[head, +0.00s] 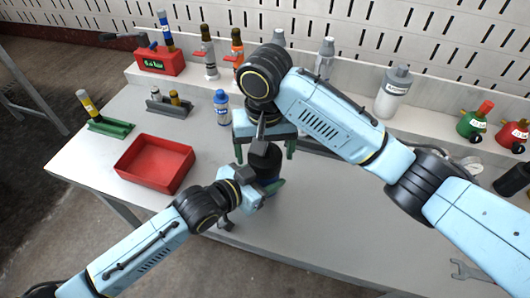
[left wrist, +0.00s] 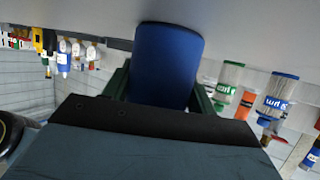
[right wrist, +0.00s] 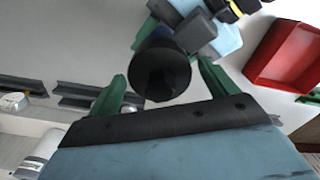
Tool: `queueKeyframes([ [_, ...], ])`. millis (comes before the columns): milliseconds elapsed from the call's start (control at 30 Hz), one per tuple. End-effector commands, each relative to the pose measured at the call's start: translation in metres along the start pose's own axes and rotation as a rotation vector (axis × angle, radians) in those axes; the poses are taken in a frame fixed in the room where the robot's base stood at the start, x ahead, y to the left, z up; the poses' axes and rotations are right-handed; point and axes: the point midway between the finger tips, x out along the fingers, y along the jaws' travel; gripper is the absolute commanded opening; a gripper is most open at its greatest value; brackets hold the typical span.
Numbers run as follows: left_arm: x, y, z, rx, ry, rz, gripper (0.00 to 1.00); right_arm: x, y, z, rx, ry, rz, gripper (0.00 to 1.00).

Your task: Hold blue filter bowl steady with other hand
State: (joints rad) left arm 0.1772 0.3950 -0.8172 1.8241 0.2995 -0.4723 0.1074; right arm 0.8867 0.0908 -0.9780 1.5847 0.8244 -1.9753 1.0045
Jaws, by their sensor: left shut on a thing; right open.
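The blue filter bowl (left wrist: 168,65) fills the gap between the green fingers of my left gripper (left wrist: 160,95) in the left wrist view. In the head view the left gripper (head: 264,190) is shut on it from the near left, above the bench. A black round filter head (head: 266,163) sits at the bowl's upper end. My right gripper (head: 264,153) is open over the black head. In the right wrist view the black head (right wrist: 160,74) lies between the open fingers of the right gripper (right wrist: 165,84). Most of the bowl is hidden in the head view.
A red tray (head: 155,164) stands on the bench to the left, and a blue-white bottle (head: 223,108) stands behind the grippers. Several bottles line the back shelf, including a grey-capped one (head: 392,92). A wrench (head: 468,272) lies at the front right. The bench middle right is clear.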

Motion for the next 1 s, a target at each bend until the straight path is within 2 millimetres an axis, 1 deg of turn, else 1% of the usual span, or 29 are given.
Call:
queueKeyframes([
  [100,0.0,0.0002,0.0001,0.0,0.0,0.0,0.3,-0.0099,-0.0006,0.0003,-0.002,0.0,-0.001,0.85],
  [167,0.0,0.0002,0.0001,0.0,0.0,0.0,0.3,-0.0119,-0.0004,0.0005,0.001,0.0,0.0,0.85],
  [267,0.0,0.0002,0.0001,0.0,0.0,0.0,0.3,-0.0121,-0.0003,0.0007,0.052,-0.001,0.0,0.85],
  [500,0.0,0.0002,0.0002,0.0,0.0,0.0,0.3,-0.012,0.0,0.0004,0.356,-0.001,0.001,0.85],
  [633,0.0,0.0002,0.0002,0.0,0.0,0.0,0.3,-0.0119,0.0001,0.0004,0.481,-0.001,0.001,0.85],
  [733,0.0,0.0002,0.0002,0.0,0.0,0.0,0.3,-0.0119,0.0001,0.0003,0.522,-0.001,0.001,0.85],
  [1000,0.0,0.0001,0.0002,0.0,0.0,0.0,0.3,-0.0118,0.0002,0.0003,0.527,-0.001,0.001,0.85],
])
